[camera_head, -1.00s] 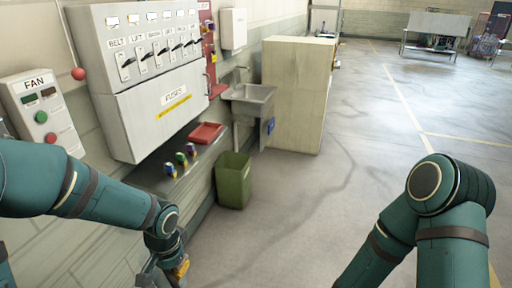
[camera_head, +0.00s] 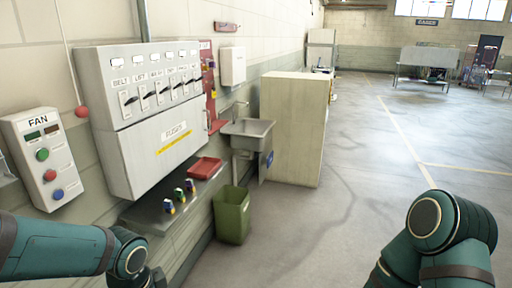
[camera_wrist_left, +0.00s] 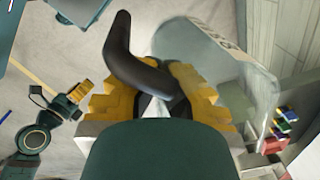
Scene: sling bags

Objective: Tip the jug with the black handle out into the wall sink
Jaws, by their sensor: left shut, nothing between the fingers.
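The wall sink (camera_head: 248,130) is a grey basin with a tap, on the left wall in the head view. In the left wrist view a clear jug (camera_wrist_left: 225,50) with grey lettering is seen close up, with its black handle (camera_wrist_left: 125,55) curving across the fingertips of my left gripper (camera_wrist_left: 160,100). The yellow fingers are shut with nothing between them; the handle lies against or in front of them. What is in the jug I cannot tell. My right gripper (camera_wrist_left: 72,97) shows small at the left of that view, its opening unclear. Neither gripper shows in the head view.
A green bin (camera_head: 232,215) stands on the floor below the sink. A wall shelf (camera_head: 160,212) holds a red tray (camera_head: 205,168) and small coloured items under the switch cabinet (camera_head: 150,140). A beige cabinet (camera_head: 290,125) stands beyond the sink.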

